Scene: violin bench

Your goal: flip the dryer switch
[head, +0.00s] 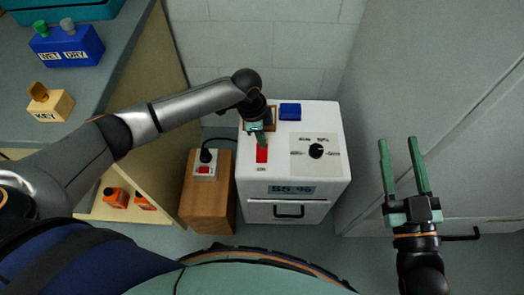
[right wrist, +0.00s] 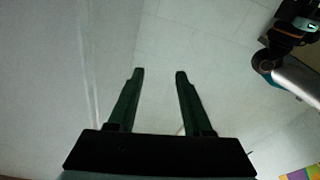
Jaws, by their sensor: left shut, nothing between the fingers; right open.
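The dryer (head: 325,118) is a white box in the middle of the head view. A red switch (head: 262,154) lies on the left of its top. My left gripper (head: 261,142) is shut and empty, its fingertips at the upper end of the switch and hiding part of it. I cannot tell whether they touch it or which way the switch is set. My right gripper (head: 398,139) is open and empty, away to the right of the dryer. Its open fingers also show in the right wrist view (right wrist: 160,72).
The dryer also bears a black knob (head: 316,151), a blue block (head: 290,111), a display (head: 291,190) and a drawer handle (head: 289,211). A wooden block (head: 206,213) with a plugged socket (head: 205,171) stands left. A grey bench (head: 95,85) fills the upper left; walls close off back and right.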

